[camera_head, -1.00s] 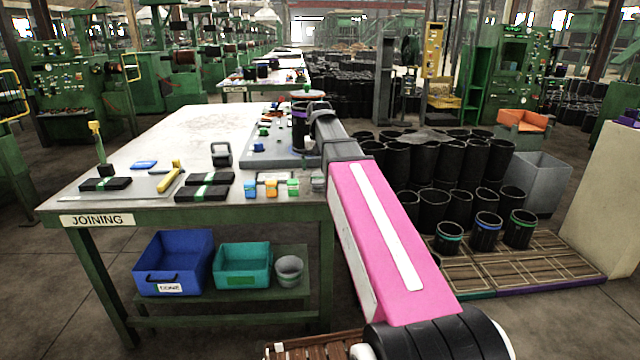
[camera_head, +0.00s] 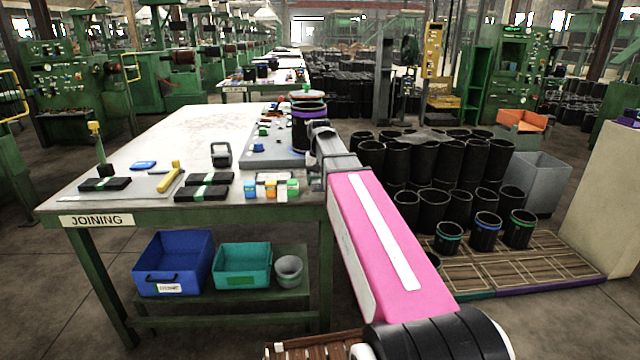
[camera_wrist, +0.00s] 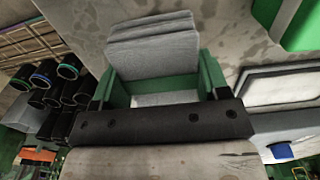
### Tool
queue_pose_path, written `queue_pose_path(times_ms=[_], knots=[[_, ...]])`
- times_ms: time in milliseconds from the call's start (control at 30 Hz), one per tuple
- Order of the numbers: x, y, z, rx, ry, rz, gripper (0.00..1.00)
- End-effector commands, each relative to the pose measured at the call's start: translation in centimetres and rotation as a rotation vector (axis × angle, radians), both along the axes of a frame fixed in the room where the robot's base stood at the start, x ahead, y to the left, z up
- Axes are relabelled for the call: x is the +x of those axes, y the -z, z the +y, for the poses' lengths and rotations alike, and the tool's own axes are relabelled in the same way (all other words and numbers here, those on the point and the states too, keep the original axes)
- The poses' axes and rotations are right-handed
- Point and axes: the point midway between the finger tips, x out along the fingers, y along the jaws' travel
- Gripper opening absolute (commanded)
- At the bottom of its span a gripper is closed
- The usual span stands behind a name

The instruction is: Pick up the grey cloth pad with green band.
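The joining table (camera_head: 160,140) holds a yellow-handled tool (camera_head: 170,178), small coloured blocks (camera_head: 271,188) and a purple-banded black sleeve (camera_head: 308,128). Blue (camera_head: 172,262) and teal (camera_head: 242,265) bins stand on the shelf below. Many black sleeves (camera_head: 435,165) stand at right.

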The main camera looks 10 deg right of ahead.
Motion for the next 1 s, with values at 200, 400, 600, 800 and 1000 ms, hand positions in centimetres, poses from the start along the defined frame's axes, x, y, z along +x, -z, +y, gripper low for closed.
queue_pose_path(times_ms=[200, 400, 600, 800, 1000], knots=[[0.0, 0.0, 0.0, 0.000, 0.000, 0.000, 0.42], [0.0, -0.2, 0.0, 0.000, 0.000, 0.000, 0.41], [0.0, -1.5, 0.0, 0.000, 0.000, -0.001, 0.41], [0.0, -4.5, 0.1, 0.000, 0.000, -0.002, 0.41], [-2.9, -7.1, 4.4, 0.000, -0.004, -0.002, 0.41]])
